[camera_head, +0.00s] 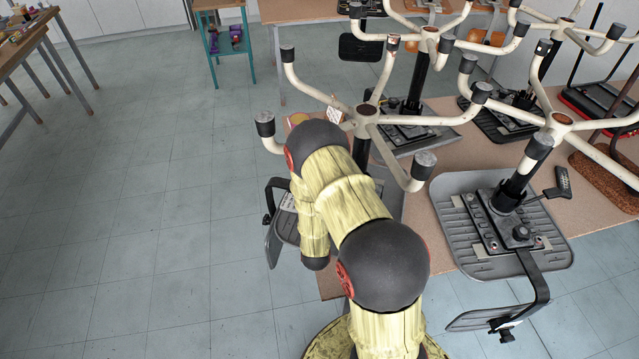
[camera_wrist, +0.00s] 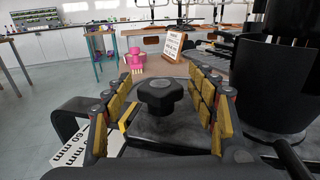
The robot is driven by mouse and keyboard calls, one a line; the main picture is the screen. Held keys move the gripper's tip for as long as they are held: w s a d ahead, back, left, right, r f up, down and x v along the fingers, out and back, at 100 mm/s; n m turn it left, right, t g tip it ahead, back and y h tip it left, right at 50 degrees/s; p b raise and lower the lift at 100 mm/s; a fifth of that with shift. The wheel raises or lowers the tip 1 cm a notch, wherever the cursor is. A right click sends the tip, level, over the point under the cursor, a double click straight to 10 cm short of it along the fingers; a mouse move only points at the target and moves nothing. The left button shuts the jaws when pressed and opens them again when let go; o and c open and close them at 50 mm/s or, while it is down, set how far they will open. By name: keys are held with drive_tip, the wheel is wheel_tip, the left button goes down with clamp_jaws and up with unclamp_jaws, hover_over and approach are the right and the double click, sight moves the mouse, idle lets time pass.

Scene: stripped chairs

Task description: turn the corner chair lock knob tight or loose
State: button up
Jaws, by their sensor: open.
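The black lobed lock knob (camera_wrist: 160,93) stands in the middle of the wrist view, on the dark underside of an upturned chair (camera_wrist: 160,130). My gripper (camera_wrist: 165,88) is open, its yellow-padded fingers to the left and right of the knob with gaps on both sides. The knob is between the fingers and not visibly gripped. In the head view my arm hides the knob and the gripper. Part of the corner chair's dark plate (camera_head: 275,240) shows left of my arm, and its white five-armed base (camera_head: 367,118) rises behind.
A thick black column (camera_wrist: 280,85) stands close on the right. A black bent bracket (camera_wrist: 85,108) and a "60 mm" label (camera_wrist: 85,150) lie at left. A pink object (camera_wrist: 137,62) and a printed card (camera_wrist: 173,45) stand beyond. Another upturned chair (camera_head: 455,220) is right; open floor lies left.

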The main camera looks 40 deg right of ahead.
drive_tip(key=v, duration=0.7)
drive_tip(key=shift+s+a, duration=0.15)
drive_tip(key=shift+s, duration=0.05)
drive_tip(key=shift+w, duration=0.1)
